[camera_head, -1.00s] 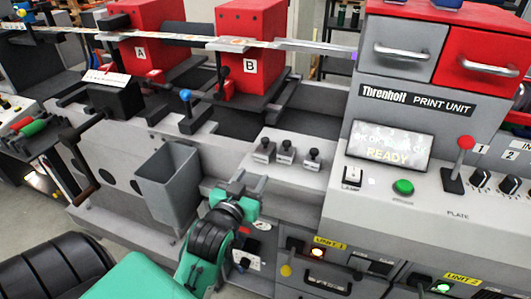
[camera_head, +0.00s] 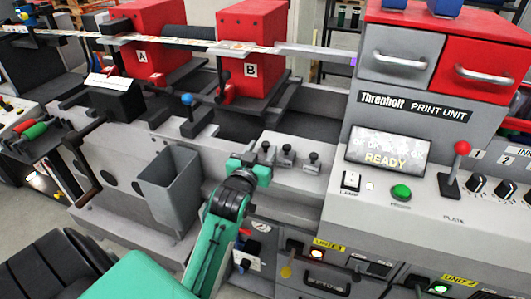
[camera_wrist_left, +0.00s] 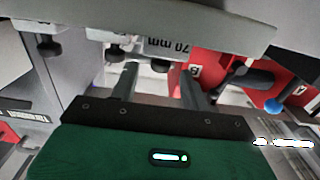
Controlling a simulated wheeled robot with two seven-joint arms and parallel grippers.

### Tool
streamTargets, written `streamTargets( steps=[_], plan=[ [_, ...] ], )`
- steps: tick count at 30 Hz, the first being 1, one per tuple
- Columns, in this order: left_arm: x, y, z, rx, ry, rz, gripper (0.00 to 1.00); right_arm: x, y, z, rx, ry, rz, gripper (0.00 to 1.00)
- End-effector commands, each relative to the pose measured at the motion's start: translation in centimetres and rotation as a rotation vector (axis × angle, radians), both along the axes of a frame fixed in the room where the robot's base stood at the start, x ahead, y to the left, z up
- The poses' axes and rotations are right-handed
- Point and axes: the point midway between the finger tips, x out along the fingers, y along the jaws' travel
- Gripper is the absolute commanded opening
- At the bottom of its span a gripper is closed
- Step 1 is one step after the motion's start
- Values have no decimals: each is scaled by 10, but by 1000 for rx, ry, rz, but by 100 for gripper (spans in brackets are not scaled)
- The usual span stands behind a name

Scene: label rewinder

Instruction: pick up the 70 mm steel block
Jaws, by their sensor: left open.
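The 70 mm steel block (camera_wrist_left: 163,47) shows in the left wrist view, which looks upside down, with its label legible and a dark knob. It appears to be the leftmost of three knobbed blocks on the grey ledge in the head view, where its knob (camera_head: 266,146) shows behind my gripper and its body is mostly hidden. My left gripper (camera_head: 252,165) is open just in front of this block. In the wrist view its two fingers (camera_wrist_left: 157,80) point toward the block, apart, with nothing held. Contact cannot be told. My right gripper is not in view.
Two other knobbed blocks, a middle one (camera_head: 287,156) and a right one (camera_head: 312,162), stand close beside it. A grey open bin (camera_head: 168,190) is left of my arm. The print unit's console (camera_head: 430,205) rises at right. A blue-knobbed lever (camera_head: 187,101) stands behind.

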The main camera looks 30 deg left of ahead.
Motion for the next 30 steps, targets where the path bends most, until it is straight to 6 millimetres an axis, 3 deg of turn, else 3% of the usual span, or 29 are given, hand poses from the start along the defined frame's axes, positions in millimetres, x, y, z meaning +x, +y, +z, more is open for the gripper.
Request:
streamTargets(
  steps=[6, 15, 23, 30],
  plan=[
    [29, 7, 0, 0, 0, 0, 46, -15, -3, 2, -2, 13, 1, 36],
    [34, 8, -1, -1, -1, 0, 46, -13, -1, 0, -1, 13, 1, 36],
    [34, 8, -1, 0, -1, 0, 0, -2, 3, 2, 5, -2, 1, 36],
    [34, 8, 1, 1, -4, 0, 0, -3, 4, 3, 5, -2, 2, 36]
  ],
)
